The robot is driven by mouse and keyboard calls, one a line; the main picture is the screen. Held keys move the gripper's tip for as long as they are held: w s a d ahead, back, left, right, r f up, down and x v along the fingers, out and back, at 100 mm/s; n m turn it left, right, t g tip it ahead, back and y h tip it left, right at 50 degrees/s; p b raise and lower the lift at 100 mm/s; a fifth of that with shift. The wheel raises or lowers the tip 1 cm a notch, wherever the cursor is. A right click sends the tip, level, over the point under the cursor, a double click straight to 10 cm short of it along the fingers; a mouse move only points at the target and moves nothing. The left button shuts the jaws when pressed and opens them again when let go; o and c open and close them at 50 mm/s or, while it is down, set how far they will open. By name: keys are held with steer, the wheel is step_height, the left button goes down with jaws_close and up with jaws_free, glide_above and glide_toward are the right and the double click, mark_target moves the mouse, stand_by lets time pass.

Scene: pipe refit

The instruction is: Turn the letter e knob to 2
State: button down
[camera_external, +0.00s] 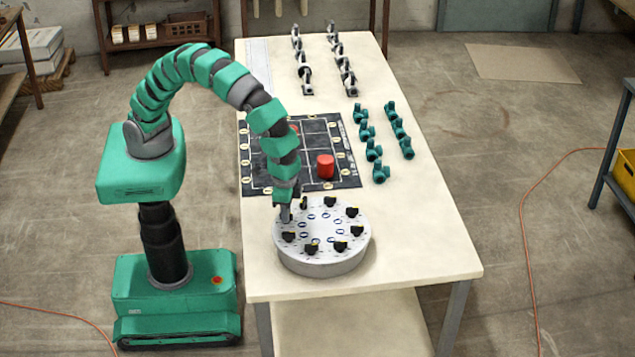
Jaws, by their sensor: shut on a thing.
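A round grey-white disc (322,262) stands on the near part of the table. Several black knobs ring its top, among them one at the right (357,231) and one at the front (312,248). Letters and numbers by the knobs are too small to read, so I cannot tell which is letter e. My gripper (285,216) points down at the disc's left edge and is shut on a knob there. That knob is mostly hidden by the gripper, and its pointing direction cannot be told.
Behind the disc lies a black mat (262,184) with a red cylinder (325,166) on it. Several green valve-like fittings (373,150) stand at the right. Grey clamps (305,72) stand in rows at the back. The table (420,255) is clear right of the disc.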

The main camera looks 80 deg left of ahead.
steer(key=m, duration=0.5)
steer(key=shift+m, duration=0.3)
steer(key=m, duration=1)
steer(key=shift+m, duration=2.3)
steer(key=c, duration=1.5)
jaws_free()
steer(key=shift+r, duration=0.1)
